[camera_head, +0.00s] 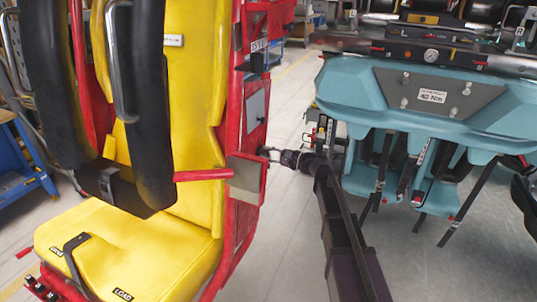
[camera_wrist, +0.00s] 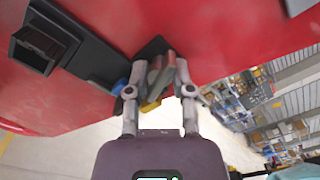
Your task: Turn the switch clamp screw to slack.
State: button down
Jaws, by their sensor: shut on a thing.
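My gripper (camera_head: 268,153) reaches the side of the red seat frame (camera_head: 241,190), beside the yellow seat. In the wrist view, my gripper (camera_wrist: 159,92) has its two fingers on either side of a small part with grey-green, red and yellow pieces, which I take for the switch clamp screw (camera_wrist: 157,76). The fingers are shut on it. It sits by a dark bracket at the lower edge of the red panel. The fingertips hide part of it, and its turn angle cannot be read. In the head view the screw is too small to make out.
A black box-like fitting (camera_wrist: 42,42) with a blue end is on the red panel, left of the fingers. The yellow seat (camera_head: 150,250) is left of my arm. A teal seat unit (camera_head: 450,110) with hanging straps is close on the right. Grey floor shows between them.

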jog(key=n, duration=0.6)
jog(key=shift+n, duration=0.3)
jog(key=n, duration=0.5)
jog(key=shift+f, duration=0.1)
jog(key=shift+n, duration=0.3)
jog(key=shift+s, duration=0.1)
jog(key=shift+c, duration=2.4)
grip_release()
jog(key=shift+a, duration=0.1)
jog(key=shift+d, duration=0.2)
jog(key=v, duration=1.1)
jog(key=shift+d, duration=0.4)
jog(key=shift+s, duration=0.1)
